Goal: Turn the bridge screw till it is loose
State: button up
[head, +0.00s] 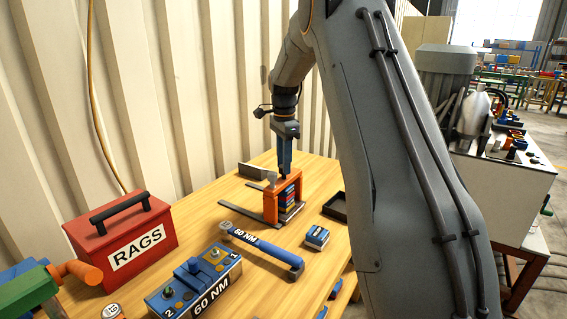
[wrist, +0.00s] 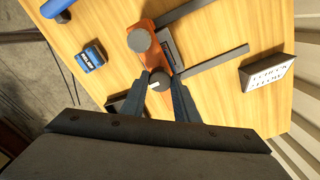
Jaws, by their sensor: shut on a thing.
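The orange bridge (head: 257,206) stands on the wooden table, with stacked coloured pieces inside it and grey bars at its foot. In the wrist view the bridge (wrist: 154,55) has two round grey heads on top. My gripper (head: 285,176) points down at the bridge top. In the wrist view its fingers (wrist: 160,84) are on either side of the nearer grey head, the bridge screw (wrist: 158,81), and hold it. The other grey head (wrist: 139,39) is free of the fingers. The screw's thread is hidden.
A red RAGS box (head: 122,240) stands at left. A blue 60 NM wrench (head: 268,250) and a blue block with knobs (head: 195,284) lie in front. A small blue box (head: 317,237) and a black tray (head: 336,208) are right of the bridge. A corrugated wall stands behind.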

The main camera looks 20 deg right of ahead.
jog(key=shift+n, duration=0.4)
jog(key=n, duration=0.3)
jog(key=shift+r+n+p, duration=0.1)
jog(key=shift+n+p, duration=0.2)
jog(key=shift+n, duration=0.1)
jog(key=n, duration=0.5)
jog(key=shift+n, duration=0.3)
jog(key=n+p, duration=0.1)
jog(key=n, duration=0.9)
jog(key=shift+n, duration=0.4)
jog(key=o, duration=1.1)
jog(key=shift+c, duration=0.2)
